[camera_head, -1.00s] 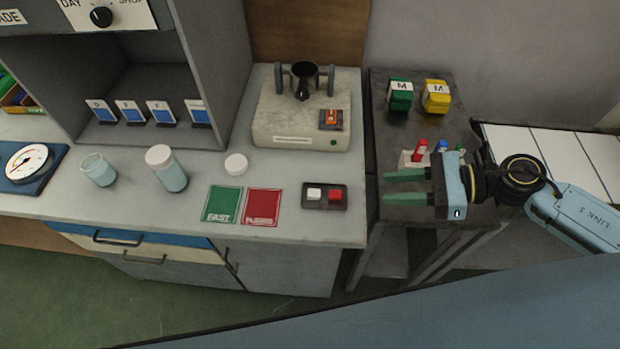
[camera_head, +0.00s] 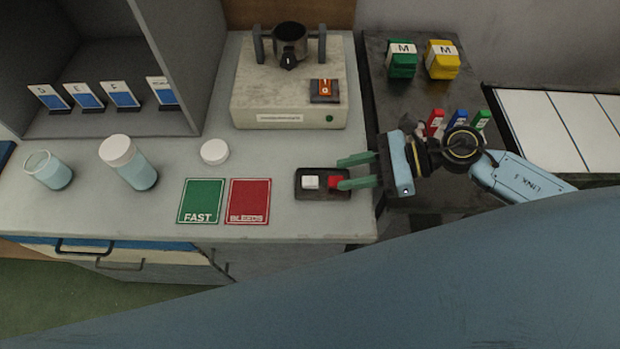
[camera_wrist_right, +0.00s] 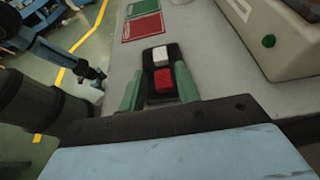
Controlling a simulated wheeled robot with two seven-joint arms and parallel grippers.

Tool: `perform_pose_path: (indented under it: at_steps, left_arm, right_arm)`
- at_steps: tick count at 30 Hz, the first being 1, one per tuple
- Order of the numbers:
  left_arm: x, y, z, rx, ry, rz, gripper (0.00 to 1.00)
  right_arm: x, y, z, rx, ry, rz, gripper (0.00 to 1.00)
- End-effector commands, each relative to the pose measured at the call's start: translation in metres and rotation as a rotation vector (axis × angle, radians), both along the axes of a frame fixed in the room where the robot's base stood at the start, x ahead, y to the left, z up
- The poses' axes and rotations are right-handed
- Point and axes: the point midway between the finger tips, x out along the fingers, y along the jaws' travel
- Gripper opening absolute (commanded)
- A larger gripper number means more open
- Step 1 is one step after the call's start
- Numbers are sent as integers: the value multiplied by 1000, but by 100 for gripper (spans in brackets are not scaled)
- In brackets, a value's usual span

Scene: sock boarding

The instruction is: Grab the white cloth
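A small white piece (camera_head: 310,182), perhaps the white cloth, lies in a dark tray (camera_head: 322,197) on the counter. It also shows in the right wrist view (camera_wrist_right: 160,55). A red piece (camera_head: 335,181) lies beside it, towards my right gripper. My right gripper (camera_head: 341,173) is open, with its green fingers reaching over the tray. In the right wrist view its fingers (camera_wrist_right: 153,80) flank the red piece, and the white piece lies ahead near their tips. What seems to be my left gripper (camera_wrist_right: 92,76) shows small at the left of that view; its fingers are unclear.
Green (camera_head: 201,201) and red (camera_head: 249,201) cards lie left of the tray. A beige machine (camera_head: 288,105) stands behind it. A white lid (camera_head: 214,151) and two pale-blue containers stand further left. Green and yellow M packs (camera_head: 441,60) stand on the dark side table.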

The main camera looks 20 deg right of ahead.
Motion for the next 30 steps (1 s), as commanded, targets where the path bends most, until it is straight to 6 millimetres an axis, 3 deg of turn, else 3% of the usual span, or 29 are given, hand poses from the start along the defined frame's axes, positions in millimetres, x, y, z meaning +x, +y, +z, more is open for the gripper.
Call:
perform_pose_path:
  at_steps: [8,15,24,30]
  left_arm:
    - [6,-4,1,-6,-10,1,79]
    - [7,-5,2,-7,-11,1,79]
    - [7,-6,2,-8,-12,2,79]
    - [7,-6,2,-9,-10,2,79]
  right_arm:
    - [6,21,-8,3,-1,-1,33]
    - [15,52,-21,2,-1,0,33]
    - [17,57,-25,0,0,-1,33]
    - [16,57,-25,0,0,0,9]
